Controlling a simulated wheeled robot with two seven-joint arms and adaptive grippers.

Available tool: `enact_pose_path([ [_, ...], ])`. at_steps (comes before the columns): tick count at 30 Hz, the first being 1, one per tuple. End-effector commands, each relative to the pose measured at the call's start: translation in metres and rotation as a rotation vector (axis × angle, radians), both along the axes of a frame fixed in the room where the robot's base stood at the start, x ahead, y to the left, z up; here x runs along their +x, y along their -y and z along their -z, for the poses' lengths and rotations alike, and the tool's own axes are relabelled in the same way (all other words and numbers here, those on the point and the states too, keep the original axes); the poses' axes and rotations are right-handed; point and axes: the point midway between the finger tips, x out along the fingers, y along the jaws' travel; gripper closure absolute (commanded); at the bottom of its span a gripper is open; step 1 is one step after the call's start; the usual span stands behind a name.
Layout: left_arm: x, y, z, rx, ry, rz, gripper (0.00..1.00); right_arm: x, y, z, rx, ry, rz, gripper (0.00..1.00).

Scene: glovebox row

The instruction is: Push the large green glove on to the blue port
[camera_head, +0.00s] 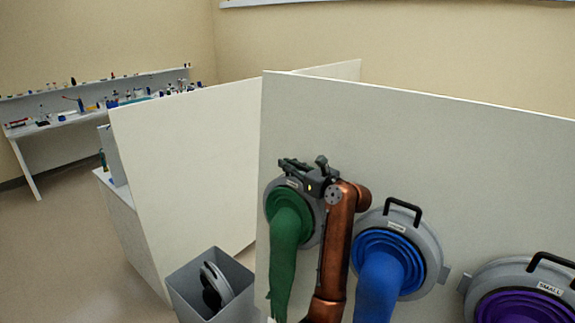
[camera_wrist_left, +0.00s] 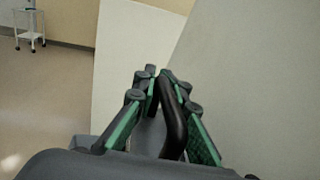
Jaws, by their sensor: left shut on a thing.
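The green glove (camera_head: 287,240) hangs from a grey ring (camera_head: 313,230) in front of the white panel, left of the blue port. My left gripper (camera_head: 305,168) is at the top of that ring. In the left wrist view, the gripper (camera_wrist_left: 158,80) is shut on the ring's black handle (camera_wrist_left: 172,125). The blue port (camera_head: 432,265) has a grey ring with a black handle on top, and a blue glove (camera_head: 380,280) hangs from it. My arm hides part of the green glove's ring. I cannot tell whether that ring touches the panel. My right gripper is not in view.
A purple glove port (camera_head: 530,305) labelled SMALL is at the right edge. A grey bin (camera_head: 240,303) holds a grey ring with a black part, at lower left. A second white panel (camera_head: 190,170) stands on the left. A cluttered bench (camera_head: 70,115) is far behind.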

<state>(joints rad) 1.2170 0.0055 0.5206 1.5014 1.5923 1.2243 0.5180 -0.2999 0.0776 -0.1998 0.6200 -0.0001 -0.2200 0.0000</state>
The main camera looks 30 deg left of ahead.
Motion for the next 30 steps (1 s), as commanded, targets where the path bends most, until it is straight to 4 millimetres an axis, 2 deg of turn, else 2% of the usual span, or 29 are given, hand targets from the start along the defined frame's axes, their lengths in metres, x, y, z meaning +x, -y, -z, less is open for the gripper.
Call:
enact_pose_path([
  [8, 0.001, 0.002, -0.005, 0.003, 0.007, 0.008, 1.00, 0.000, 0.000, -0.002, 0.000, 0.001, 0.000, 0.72],
  [30, -0.022, -0.001, -0.010, 0.006, 0.008, 0.001, 1.00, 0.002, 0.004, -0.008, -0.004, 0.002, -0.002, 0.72],
])
